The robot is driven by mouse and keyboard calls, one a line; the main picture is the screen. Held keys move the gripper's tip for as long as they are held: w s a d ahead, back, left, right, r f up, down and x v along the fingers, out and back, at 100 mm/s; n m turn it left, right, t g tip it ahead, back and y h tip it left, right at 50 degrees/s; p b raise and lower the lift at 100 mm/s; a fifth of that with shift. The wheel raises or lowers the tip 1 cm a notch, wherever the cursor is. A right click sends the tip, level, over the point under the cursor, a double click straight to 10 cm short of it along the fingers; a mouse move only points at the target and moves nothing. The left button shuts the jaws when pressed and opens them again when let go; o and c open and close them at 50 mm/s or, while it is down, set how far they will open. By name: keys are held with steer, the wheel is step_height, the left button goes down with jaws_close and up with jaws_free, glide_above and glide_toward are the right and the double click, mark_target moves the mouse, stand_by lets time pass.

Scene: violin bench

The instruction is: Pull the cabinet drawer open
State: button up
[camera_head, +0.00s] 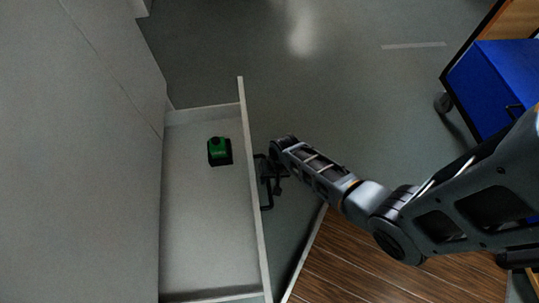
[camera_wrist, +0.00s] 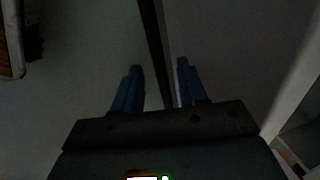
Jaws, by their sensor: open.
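The white cabinet drawer (camera_head: 210,230) stands pulled out from the cabinet (camera_head: 80,150), its inside visible from above. Its front panel (camera_head: 252,190) faces right. A black handle (camera_head: 267,206) is on the outer side of that panel. My gripper (camera_head: 265,172) is beside the front panel, at the handle, partly hidden by my own wrist. In the wrist view my gripper (camera_wrist: 158,67) has its two blue fingers apart. A dark bar (camera_wrist: 155,45), which looks like the handle, runs between them. Contact with either finger cannot be made out.
A small green and black object (camera_head: 219,151) lies in the drawer. A wooden surface (camera_head: 385,265) is at the lower right, below my arm. A blue box (camera_head: 495,85) on a wheeled unit stands at the upper right. The grey floor (camera_head: 330,80) beyond the drawer is clear.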

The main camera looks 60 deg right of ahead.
steer(key=r, duration=0.1)
steer(key=r+p, duration=0.1)
steer(key=r, duration=0.1)
steer(key=s+r, duration=0.1)
steer(key=r, duration=0.1)
steer(key=shift+d+r+p, duration=0.25)
steer(key=shift+d+p, duration=0.05)
steer(key=shift+p, duration=0.05)
